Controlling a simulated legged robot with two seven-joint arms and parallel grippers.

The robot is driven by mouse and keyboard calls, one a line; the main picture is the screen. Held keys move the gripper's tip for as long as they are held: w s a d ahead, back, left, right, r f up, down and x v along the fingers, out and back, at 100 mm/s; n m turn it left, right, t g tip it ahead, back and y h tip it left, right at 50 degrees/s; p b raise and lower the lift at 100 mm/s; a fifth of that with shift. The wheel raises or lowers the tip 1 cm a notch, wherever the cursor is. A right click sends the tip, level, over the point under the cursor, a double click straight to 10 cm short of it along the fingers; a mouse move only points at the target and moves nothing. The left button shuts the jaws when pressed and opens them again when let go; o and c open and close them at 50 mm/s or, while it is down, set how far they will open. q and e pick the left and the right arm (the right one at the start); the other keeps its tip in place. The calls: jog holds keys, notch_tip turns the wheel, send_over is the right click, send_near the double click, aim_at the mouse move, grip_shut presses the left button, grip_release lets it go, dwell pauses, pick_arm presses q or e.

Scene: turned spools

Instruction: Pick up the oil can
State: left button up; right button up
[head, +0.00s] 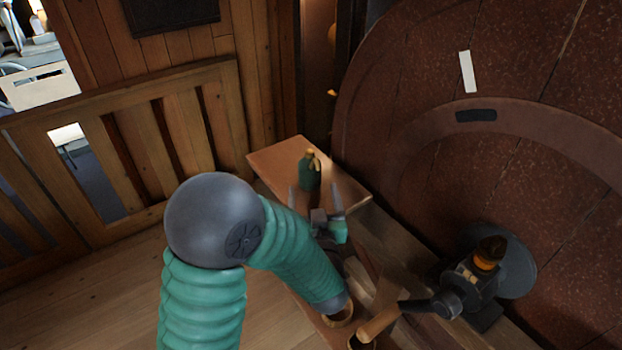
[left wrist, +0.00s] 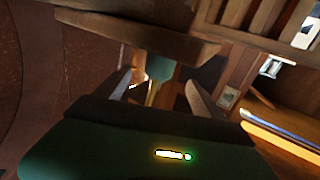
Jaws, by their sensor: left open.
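The oil can (head: 310,172) is a small dark green can with a brass-coloured top. It stands upright near the far end of a narrow wooden bench (head: 283,158). My left gripper (head: 314,192) is open, its two fingers pointing toward the can from the near side. In the left wrist view the picture is turned over. There the can (left wrist: 160,67) shows between the open fingers of my left gripper (left wrist: 160,90), with its brass part toward the camera. I cannot tell whether a finger touches it. My right gripper is not in view.
A dark machine (head: 468,286) with an orange band and a grey disc stands at the right. A wooden-headed tool (head: 379,322) lies near the bench's front. A large reddish-brown round wall (head: 425,85) rises at right, and a wooden railing (head: 140,150) stands at left.

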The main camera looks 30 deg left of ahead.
aim_at(311, 177)
pick_arm(q)
jog(key=x, duration=0.6)
jog(key=shift+w+a+p, duration=0.15)
jog(key=shift+p, duration=0.2)
jog(key=shift+w+a+f, duration=0.15)
jog(key=shift+w, duration=0.2)
jog(key=c, duration=1.5)
jog(key=shift+o, duration=0.2)
